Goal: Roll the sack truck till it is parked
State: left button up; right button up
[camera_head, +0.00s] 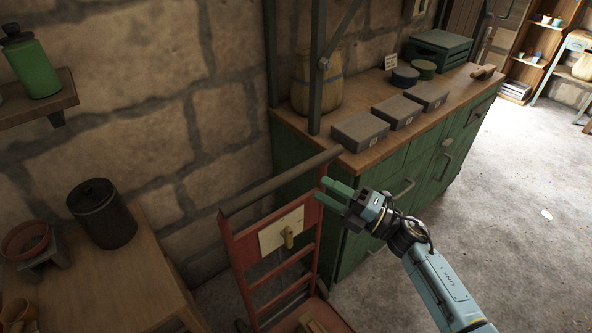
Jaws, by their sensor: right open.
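The sack truck (244,252) is a red ladder-like frame with a dark crossbar handle (280,182) along its top. It stands between the wooden table and the green cabinet. A pale plate (283,230) with a brass-coloured fitting is fixed to its upper part. The truck's lower end runs out of the bottom of the view. My right gripper (330,194) has green fingers, is open and empty, and is near the right end of the handle, just below it in the picture. Whether it touches the frame I cannot tell. My left gripper is not in view.
The green cabinet (357,246) with a wooden top stands behind and right of the truck, with grey boxes on it. A wooden table (110,285) with a dark canister (102,215) is at left. Stone wall lies behind. Open concrete floor (510,220) is at right.

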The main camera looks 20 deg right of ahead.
aim_at(296, 174)
jog(key=x, duration=0.8)
jog(key=shift+w+a+p, duration=0.2)
jog(key=shift+p, duration=0.2)
grip_shut()
